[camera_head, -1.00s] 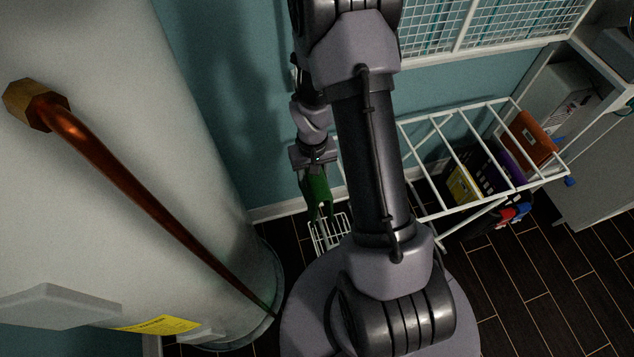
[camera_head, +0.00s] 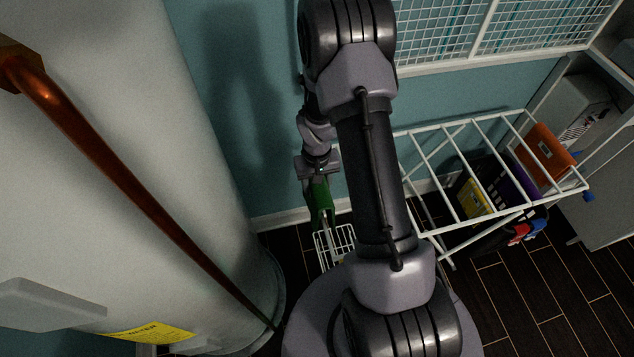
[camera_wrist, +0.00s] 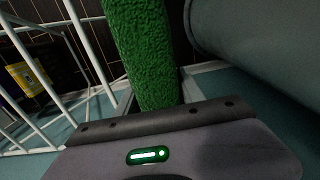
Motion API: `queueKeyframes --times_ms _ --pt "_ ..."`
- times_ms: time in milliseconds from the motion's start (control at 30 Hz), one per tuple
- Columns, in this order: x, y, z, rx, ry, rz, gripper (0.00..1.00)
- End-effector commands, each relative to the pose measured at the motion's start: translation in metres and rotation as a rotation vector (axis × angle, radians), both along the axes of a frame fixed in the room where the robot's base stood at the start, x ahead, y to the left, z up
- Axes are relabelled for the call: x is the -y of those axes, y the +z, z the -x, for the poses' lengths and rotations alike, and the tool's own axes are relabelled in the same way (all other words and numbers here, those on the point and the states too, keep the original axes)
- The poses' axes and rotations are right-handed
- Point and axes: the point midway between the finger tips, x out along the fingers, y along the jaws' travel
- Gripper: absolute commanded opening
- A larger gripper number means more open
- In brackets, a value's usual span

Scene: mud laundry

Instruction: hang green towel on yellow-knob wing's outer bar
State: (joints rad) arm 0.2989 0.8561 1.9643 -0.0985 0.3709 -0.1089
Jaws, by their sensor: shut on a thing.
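The green towel (camera_head: 320,200) hangs down from my gripper (camera_head: 318,178), left of the arm in the head view. In the wrist view the towel (camera_wrist: 142,50) runs away from the jaws as a thick textured strip. My gripper is shut on it. The white drying rack (camera_head: 470,140) stands to the right, with a wing of parallel bars over the floor; its left part is hidden behind my arm. A blue knob (camera_head: 589,196) shows at its right end. I see no yellow knob. White bars (camera_wrist: 90,50) also show left of the towel in the wrist view.
A large pale tank (camera_head: 150,150) with a copper pipe (camera_head: 130,170) fills the left side. A small white wire section (camera_head: 335,243) stands low below the towel. Dark floor is clear at front right.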

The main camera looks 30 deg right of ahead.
Motion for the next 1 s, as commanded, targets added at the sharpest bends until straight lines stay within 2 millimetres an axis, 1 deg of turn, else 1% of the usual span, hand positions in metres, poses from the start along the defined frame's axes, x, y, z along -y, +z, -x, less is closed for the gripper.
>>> queueKeyframes --times_ms 33,700,1000 --pt "0.0 -0.009 0.0 0.0 0.0 0.0 0.0" --pt "0.0 -0.085 0.0 0.0 -0.001 0.0 0.0" --pt "0.0 -0.106 0.0 -0.001 -0.002 0.0 0.0"
